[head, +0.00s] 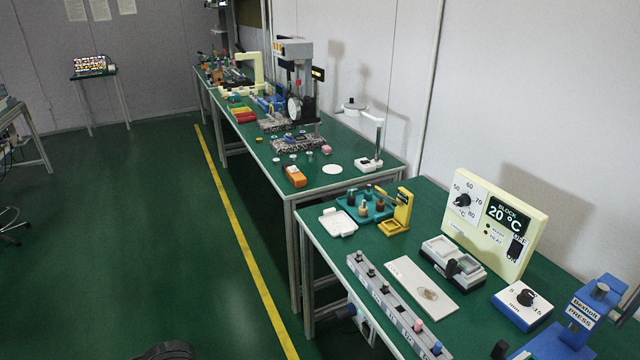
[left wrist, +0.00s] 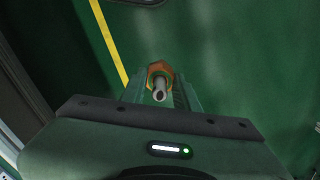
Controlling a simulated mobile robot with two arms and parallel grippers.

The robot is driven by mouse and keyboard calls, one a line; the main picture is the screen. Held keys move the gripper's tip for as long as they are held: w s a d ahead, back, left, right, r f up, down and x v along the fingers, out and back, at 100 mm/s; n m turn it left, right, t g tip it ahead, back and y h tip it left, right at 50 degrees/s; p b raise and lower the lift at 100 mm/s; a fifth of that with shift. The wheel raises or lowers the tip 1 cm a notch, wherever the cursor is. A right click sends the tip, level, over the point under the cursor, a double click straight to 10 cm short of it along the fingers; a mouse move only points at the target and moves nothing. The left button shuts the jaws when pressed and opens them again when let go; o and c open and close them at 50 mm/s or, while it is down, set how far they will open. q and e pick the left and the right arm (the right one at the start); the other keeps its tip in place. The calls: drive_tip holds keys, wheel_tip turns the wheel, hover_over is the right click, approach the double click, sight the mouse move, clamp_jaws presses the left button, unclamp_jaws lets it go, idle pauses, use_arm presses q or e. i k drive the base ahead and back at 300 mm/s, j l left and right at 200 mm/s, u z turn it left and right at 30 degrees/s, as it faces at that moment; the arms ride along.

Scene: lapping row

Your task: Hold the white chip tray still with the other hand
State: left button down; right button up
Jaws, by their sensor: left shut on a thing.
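The white chip tray (head: 338,223) is a small, shallow tray with rounded corners. It lies flat at the far left corner of the near green bench in the head view. No gripper touches it or is near it there. My left gripper (left wrist: 161,88) shows only in the left wrist view. It is shut on a small orange piece (left wrist: 160,67) with a grey metal tube through its middle, held above the green floor. The tray is not in the left wrist view. My right gripper is in neither view.
Right of the tray stand a teal holder (head: 379,212) with several pegs and a yellow stand (head: 399,212). A long grey rail (head: 385,296) runs along the bench's front edge, beside a white plate (head: 405,277).

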sight(338, 224)
drive_tip(key=i+j+u, duration=0.15)
drive_tip(key=u, duration=0.35)
drive_tip(key=i+u, duration=0.2)
drive_tip(key=u, duration=0.25)
drive_tip(key=i, duration=3.15)
drive_tip(key=i+z, duration=0.35)
drive_tip(key=i+j+z, duration=0.1)
drive_tip(key=z, duration=0.25)
drive_tip(key=i+j+z, duration=0.15)
drive_tip(key=z, duration=0.2)
drive_tip(key=i+z, duration=0.1)
drive_tip(key=z, duration=1.65)
